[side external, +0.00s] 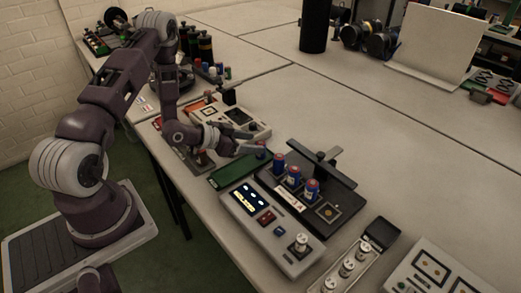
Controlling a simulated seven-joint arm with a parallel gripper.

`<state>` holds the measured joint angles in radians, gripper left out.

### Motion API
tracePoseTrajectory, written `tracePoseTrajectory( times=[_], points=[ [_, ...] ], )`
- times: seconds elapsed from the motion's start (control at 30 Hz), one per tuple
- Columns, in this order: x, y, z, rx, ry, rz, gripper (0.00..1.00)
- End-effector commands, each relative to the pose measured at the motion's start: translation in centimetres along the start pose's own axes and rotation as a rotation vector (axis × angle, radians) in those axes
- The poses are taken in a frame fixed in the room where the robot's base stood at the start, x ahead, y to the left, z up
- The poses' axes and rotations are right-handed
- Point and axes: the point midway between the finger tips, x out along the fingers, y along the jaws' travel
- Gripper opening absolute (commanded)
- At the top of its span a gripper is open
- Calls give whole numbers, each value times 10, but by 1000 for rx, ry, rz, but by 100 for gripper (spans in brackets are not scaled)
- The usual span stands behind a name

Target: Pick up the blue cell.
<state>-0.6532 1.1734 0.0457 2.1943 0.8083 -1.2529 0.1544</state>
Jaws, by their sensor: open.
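Whether anything lies between the fingers is too small to tell.
The black fixture (268,187) has an upright post and crossbar (322,165) behind the cells.

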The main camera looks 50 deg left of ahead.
Motion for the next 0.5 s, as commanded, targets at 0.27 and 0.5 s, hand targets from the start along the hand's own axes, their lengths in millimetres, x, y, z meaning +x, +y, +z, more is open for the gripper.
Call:
tracePoseTrajectory(
  times=[0.27,0.5],
  points=[
    [46,6,0,2,2,4,56],
    [67,5,-1,-1,1,2,56]
  ],
)
